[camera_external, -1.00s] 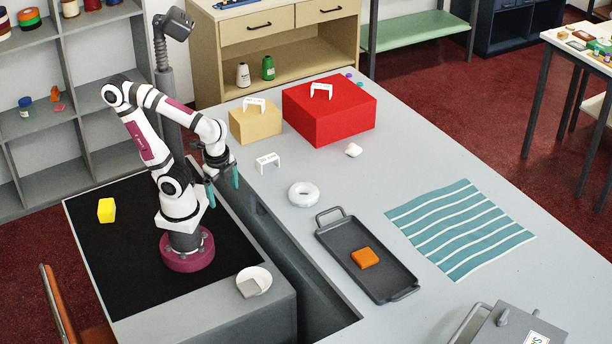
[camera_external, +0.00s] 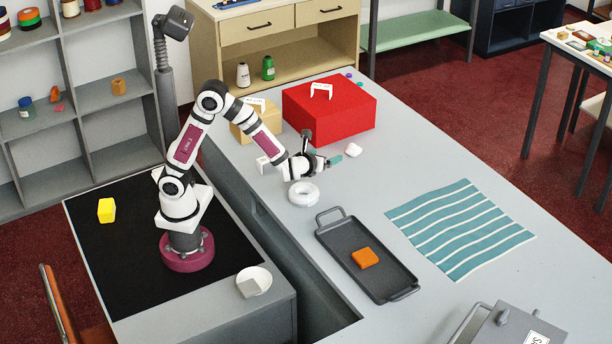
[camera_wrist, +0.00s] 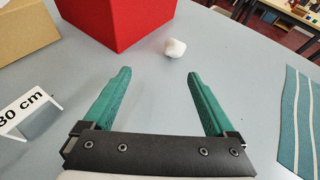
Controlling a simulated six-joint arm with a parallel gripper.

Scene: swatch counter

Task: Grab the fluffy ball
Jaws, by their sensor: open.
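My gripper (camera_external: 335,159) has teal fingers and points toward the ball from the left. In the wrist view my gripper (camera_wrist: 158,76) is open with nothing between its fingers. The ball and the fingers are apart.
The red box (camera_external: 329,112) stands close behind the ball. A tan box (camera_external: 238,125) and a white distance marker (camera_wrist: 27,108) are to the left. A white ring (camera_external: 303,194), a grey tray (camera_external: 340,240) and a striped cloth (camera_external: 460,228) lie nearer. The counter right of the ball is clear.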

